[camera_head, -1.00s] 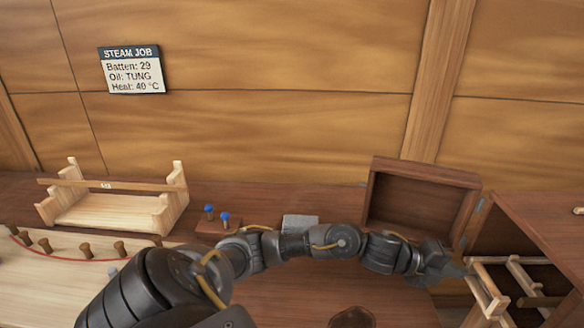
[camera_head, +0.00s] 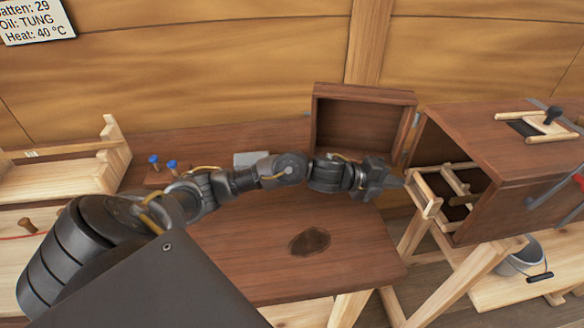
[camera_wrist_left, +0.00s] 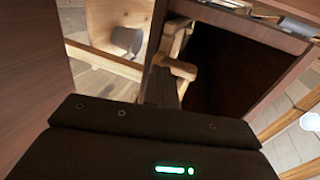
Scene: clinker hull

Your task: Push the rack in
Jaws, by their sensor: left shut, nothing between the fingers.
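The rack (camera_head: 427,194) is a pale wooden frame with crossbars. It sits partly inside the brown steam box (camera_head: 490,150), with its front end sticking out of the open left end. In the left wrist view the rack (camera_wrist_left: 175,68) shows beside the dark opening. My left gripper (camera_head: 394,182) is shut and empty, its tips at the left front end of the rack. I cannot tell whether they touch it. The box door (camera_head: 362,122) is swung open behind the gripper. My right gripper is not in view.
The box stands on a pale trestle (camera_head: 470,270), with a metal bucket (camera_head: 520,258) beyond. The brown bench (camera_head: 300,235) has a dark stain and clear room below my arm. Blue-topped pegs (camera_head: 162,163) and a pale wooden stand (camera_head: 75,170) are at left.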

